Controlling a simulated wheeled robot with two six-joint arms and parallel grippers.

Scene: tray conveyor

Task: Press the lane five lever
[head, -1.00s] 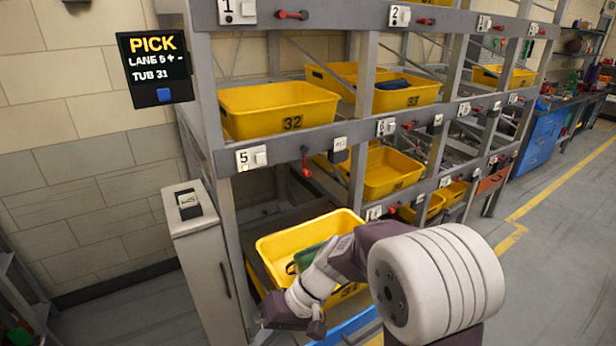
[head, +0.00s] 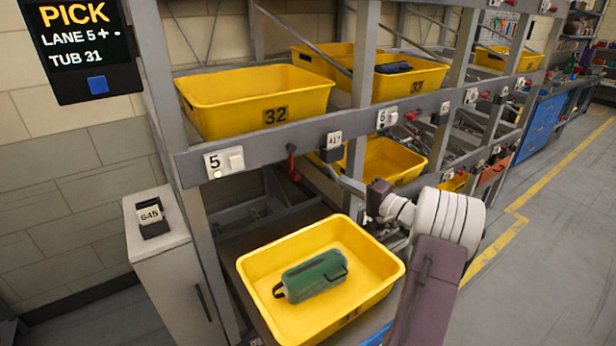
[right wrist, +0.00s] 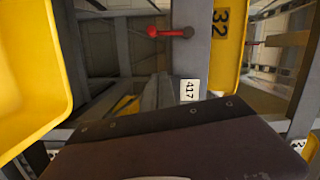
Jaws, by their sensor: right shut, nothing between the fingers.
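The lane five plate (head: 222,162) is on the rack's front beam at the left. The red lane five lever (head: 293,162) hangs from that beam to the right of the plate. In the right wrist view the red lever (right wrist: 170,32) is at the top, beyond my gripper. My right gripper (head: 340,180) is shut and empty, to the right of the lever and apart from it, below the 417 card (head: 334,140). Tub 31 (head: 255,285), yellow, sits below with a green case (head: 314,275) inside. My left gripper is not in view.
The pick sign (head: 80,45) reads lane 5, tub 31. Tub 32 (head: 215,105) stands on the shelf above the lever. A grey post with a 645 card (head: 150,218) stands left. The floor (head: 545,260) at the right is clear.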

